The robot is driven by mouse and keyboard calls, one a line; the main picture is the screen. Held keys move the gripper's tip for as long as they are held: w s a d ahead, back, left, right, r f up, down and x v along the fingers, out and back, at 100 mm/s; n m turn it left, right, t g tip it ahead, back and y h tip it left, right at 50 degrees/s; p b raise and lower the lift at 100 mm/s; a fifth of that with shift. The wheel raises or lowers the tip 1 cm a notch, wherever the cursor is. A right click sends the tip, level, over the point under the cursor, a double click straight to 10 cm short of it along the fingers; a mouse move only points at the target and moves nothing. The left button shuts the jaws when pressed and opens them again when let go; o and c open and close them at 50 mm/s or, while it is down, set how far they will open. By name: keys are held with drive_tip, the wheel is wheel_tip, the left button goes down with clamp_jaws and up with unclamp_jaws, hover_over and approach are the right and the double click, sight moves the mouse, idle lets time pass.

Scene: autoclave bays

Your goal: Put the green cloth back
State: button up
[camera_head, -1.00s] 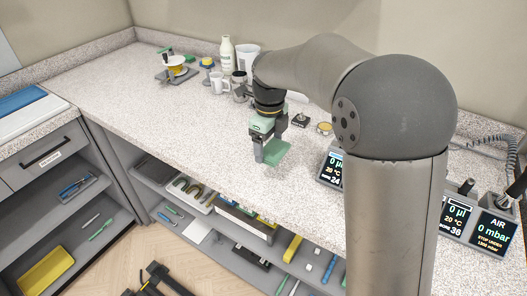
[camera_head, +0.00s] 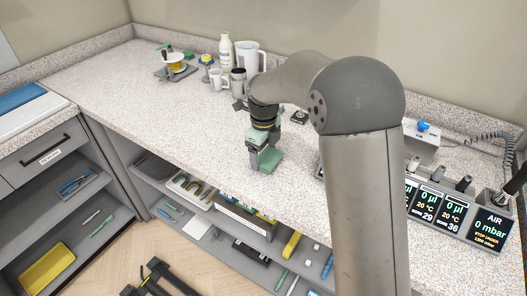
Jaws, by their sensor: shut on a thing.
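The green cloth (camera_head: 271,160) is a small, flat, folded-looking green piece low at my gripper, over the speckled worktop near its front edge. My gripper (camera_head: 262,158) points down and is shut on the green cloth. I cannot tell whether the cloth touches the worktop or hangs just above it. The far finger and part of the cloth are hidden by the near finger.
A white bottle (camera_head: 226,52), a white jug (camera_head: 249,60), a mug (camera_head: 217,79) and a spool stand (camera_head: 176,66) are at the back. Display units (camera_head: 453,212) stand at right. Shelves with tools lie below the front edge. The worktop's left part is clear.

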sight(263, 155)
drive_tip(key=o, duration=0.9)
wheel_tip(263, 155, up, 12)
drive_tip(key=s+d+f+n, duration=0.2)
drive_tip(key=s+d+n, duration=0.3)
drive_tip(key=s+n, duration=0.3)
drive_tip(key=s+d+f+n, duration=0.3)
drive_tip(key=s+d+n, duration=0.3)
drive_tip(key=s, duration=0.5)
drive_tip(key=s+d+f+n, duration=0.3)
drive_tip(key=s+d+n, duration=0.2)
drive_tip(key=s+n, duration=0.5)
drive_tip(key=shift+s+d, duration=0.15)
drive_tip(key=shift+s, duration=0.1)
